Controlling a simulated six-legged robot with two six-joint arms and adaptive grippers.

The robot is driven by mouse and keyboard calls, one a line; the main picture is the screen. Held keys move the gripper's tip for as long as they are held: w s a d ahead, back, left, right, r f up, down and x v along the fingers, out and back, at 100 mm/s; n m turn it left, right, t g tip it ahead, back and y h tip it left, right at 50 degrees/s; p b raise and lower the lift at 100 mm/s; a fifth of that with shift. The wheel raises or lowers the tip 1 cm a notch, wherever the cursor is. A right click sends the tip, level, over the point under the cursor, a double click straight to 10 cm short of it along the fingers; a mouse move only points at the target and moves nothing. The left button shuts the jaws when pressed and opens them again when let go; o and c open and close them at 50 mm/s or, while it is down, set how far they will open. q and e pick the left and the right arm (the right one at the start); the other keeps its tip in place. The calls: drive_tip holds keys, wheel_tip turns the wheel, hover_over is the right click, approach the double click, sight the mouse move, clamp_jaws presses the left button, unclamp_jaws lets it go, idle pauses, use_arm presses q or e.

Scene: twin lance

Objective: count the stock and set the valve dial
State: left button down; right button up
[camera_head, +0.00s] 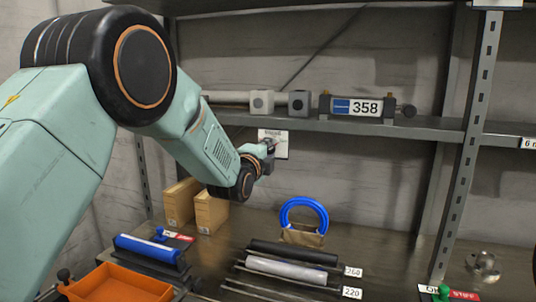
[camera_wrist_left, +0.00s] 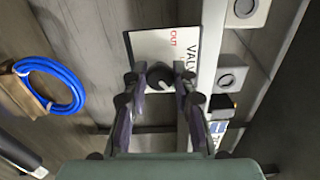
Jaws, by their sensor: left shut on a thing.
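The valve dial is a small dark knob (camera_wrist_left: 158,82) on a white plate (camera_wrist_left: 165,45) marked "VALV…" and "OUT" in the left wrist view. In the head view the white plate (camera_head: 281,149) hangs under the shelf on the back wall. My left gripper (camera_head: 267,149) reaches the plate, and its fingertips close on the knob in the left wrist view (camera_wrist_left: 161,79). The knob's exact setting is hard to read. Stock on the lower surface includes a black roll (camera_head: 293,252), a grey roll (camera_head: 286,269), wooden boxes (camera_head: 210,213) and a blue coil (camera_head: 304,202). My right gripper is out of view.
An orange tray (camera_head: 112,283) and a blue roll (camera_head: 147,248) are at lower left. A metal post (camera_head: 475,120) stands at right, near a clear knob (camera_head: 485,263).

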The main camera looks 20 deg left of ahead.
use_arm(q)
drive_tip(key=shift+f+m, duration=0.35)
drive_tip(key=shift+m, duration=0.35)
drive_tip(key=c, duration=1.5)
unclamp_jaws()
drive_tip(key=o, duration=0.4)
drive_tip(key=shift+s+r, duration=0.15)
drive_tip(key=shift+r, duration=0.1)
drive_tip(key=shift+o, duration=0.2)
drive_tip(key=s, duration=1.2)
drive_tip(key=shift+a, duration=0.15)
drive_tip(key=shift+w, duration=0.1)
